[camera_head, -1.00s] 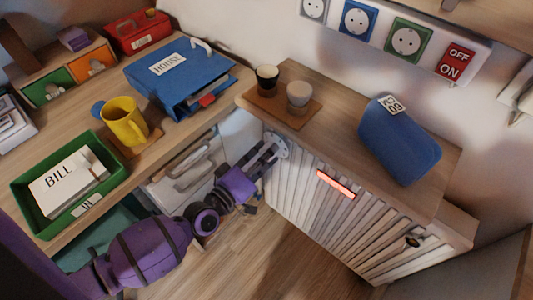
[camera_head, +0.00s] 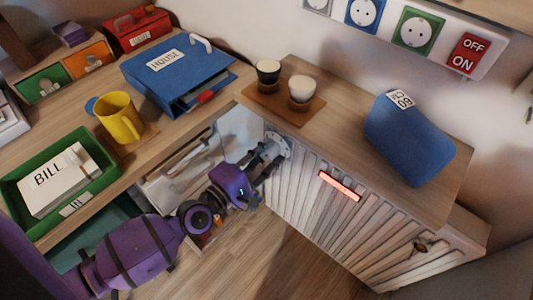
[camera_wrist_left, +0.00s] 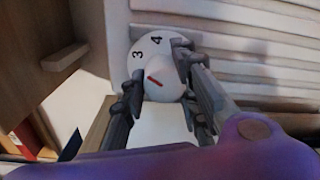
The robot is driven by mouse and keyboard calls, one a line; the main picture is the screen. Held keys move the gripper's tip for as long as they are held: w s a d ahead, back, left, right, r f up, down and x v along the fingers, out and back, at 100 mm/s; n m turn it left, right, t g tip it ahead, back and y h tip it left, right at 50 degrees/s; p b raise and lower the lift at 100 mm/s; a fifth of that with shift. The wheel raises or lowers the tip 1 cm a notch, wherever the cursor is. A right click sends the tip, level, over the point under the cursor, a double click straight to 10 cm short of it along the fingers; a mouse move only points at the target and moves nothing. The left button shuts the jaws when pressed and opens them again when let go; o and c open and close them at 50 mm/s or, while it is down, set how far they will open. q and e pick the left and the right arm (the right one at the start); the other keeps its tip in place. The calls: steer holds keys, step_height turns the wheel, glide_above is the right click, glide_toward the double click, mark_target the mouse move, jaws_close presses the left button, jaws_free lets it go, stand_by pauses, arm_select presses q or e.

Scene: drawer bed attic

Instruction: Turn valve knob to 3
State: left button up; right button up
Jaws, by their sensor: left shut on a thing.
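The valve knob (camera_wrist_left: 162,84) is round and white with a red mark. It sits on a pale dial (camera_wrist_left: 143,46) showing the numbers 3 and 4. The red mark slants toward the upper left, on the side of the 3; I cannot tell its exact alignment. In the head view the dial (camera_head: 279,144) is at the left end of the white slatted front. My left gripper (camera_head: 268,156) is there, shut on the knob. In the left wrist view its two fingers (camera_wrist_left: 161,80) are on either side of the knob. My right gripper is not in view.
The slatted front (camera_head: 345,215) carries a red glowing strip (camera_head: 340,186). Above it, a wooden top (camera_head: 335,117) holds two cups on a small board and a blue device (camera_head: 408,137). The left desk holds a yellow mug (camera_head: 119,118), blue binder (camera_head: 180,75) and green tray (camera_head: 18,195).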

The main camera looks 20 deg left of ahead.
arm_select(q)
steer(key=shift+w+r+n, duration=0.1)
steer(key=shift+r+n, duration=0.2)
steer(key=shift+n, duration=0.2)
steer(key=shift+w+r, duration=0.1)
steer(key=shift+r, duration=0.05)
steer(key=o, duration=1)
steer(key=shift+a, duration=0.1)
steer(key=shift+f, duration=0.2)
